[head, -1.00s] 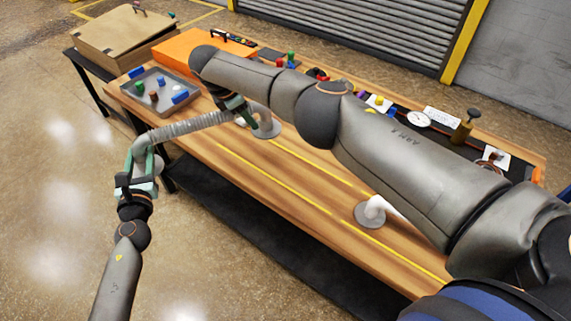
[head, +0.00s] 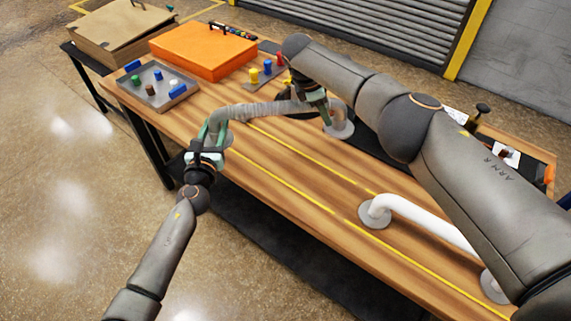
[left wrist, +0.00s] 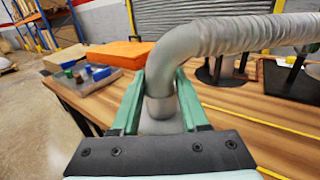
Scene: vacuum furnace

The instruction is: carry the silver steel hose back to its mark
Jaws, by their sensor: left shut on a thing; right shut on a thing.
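The silver steel hose (head: 255,112) is ribbed and arches between my two grippers over the left part of the table. My left gripper (head: 212,138) is shut on its left end, near the table's front edge. In the left wrist view the hose (left wrist: 235,36) bends down between the fingers (left wrist: 160,100). My right gripper (head: 314,98) is shut near the right end, partly hidden behind my right arm. A round flange (head: 341,129) shows at that end. Yellow lines (head: 290,176) run along the table; I cannot tell which mark belongs to the hose.
A white pipe (head: 425,215) with round flanges lies at the table's right, partly behind my right arm. A grey tray (head: 180,98) with coloured pieces, an orange case (head: 203,50) and several coloured knobs (head: 267,66) stand at the back left. The middle front of the table (head: 310,230) is clear.

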